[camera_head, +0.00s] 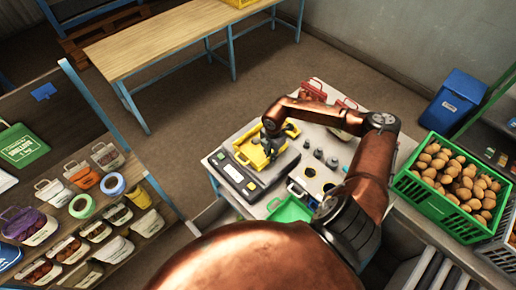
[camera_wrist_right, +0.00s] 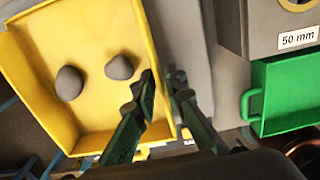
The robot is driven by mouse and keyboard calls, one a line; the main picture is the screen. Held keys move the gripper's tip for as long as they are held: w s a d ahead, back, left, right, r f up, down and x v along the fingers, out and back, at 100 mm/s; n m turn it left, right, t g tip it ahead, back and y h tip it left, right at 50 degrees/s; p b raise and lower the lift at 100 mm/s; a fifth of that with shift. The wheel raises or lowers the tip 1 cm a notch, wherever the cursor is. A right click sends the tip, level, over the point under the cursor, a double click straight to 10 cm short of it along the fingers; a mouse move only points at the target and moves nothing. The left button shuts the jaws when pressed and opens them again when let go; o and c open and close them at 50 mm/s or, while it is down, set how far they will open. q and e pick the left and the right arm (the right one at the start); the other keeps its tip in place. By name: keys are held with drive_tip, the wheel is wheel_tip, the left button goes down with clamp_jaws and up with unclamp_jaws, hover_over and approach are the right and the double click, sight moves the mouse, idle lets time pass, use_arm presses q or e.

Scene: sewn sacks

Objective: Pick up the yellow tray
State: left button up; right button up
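The yellow tray (camera_head: 251,156) sits on a grey scale (camera_head: 235,172) on the work table in the head view. It fills the left of the right wrist view (camera_wrist_right: 85,25) and holds two grey lumps (camera_wrist_right: 70,83). My right gripper (camera_head: 273,130) is at the tray, reaching down from above. In the wrist view its fingertips (camera_wrist_right: 163,85) are close together at the tray's right wall, one on the inner side and one on the outer side. I cannot tell whether they press on the wall. My left gripper is not in view.
A green tray (camera_head: 290,210) lies near the table's front edge, close to a box marked 50 mm (camera_wrist_right: 299,39). Small grey weights (camera_head: 332,161) stand right of the scale. A green crate of potatoes (camera_head: 425,200) is at right; a shelf with pouches (camera_head: 75,215) is at left.

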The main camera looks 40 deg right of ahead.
clamp_jaws()
